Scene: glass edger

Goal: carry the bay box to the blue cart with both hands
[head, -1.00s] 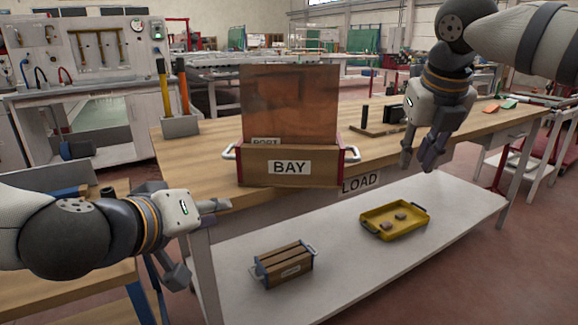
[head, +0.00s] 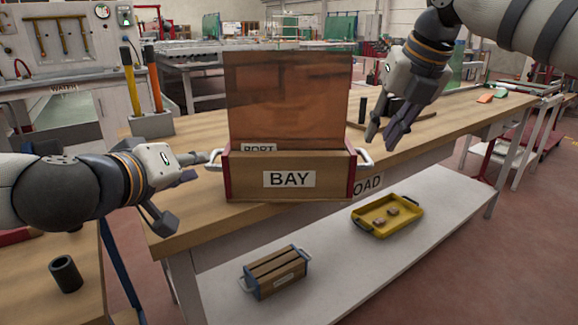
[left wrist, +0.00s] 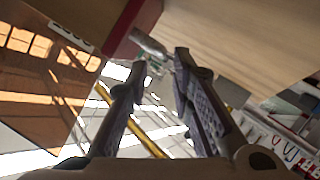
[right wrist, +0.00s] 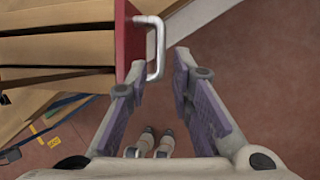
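The bay box (head: 255,180) is a wooden box with red ends and a BAY label, standing at the bench's front edge. A brown translucent pane (head: 290,95) stands upright in it. My left gripper (head: 186,195) is open beside the box's left handle (head: 214,160); in the left wrist view this handle (left wrist: 150,45) lies just beyond the fingertips. My right gripper (head: 381,142) is open by the right handle (head: 366,160); in the right wrist view this handle (right wrist: 157,50) is just ahead of the fingers, nearer the left one. I cannot identify the blue cart for certain.
A wooden-topped stand (head: 75,295) with a blue leg and a dark cylinder (head: 66,274) is at lower left. The lower shelf (head: 335,265) holds a small crate (head: 275,272) and a yellow tray (head: 388,215). A tool holder (head: 152,125) stands behind left on the bench (head: 450,125).

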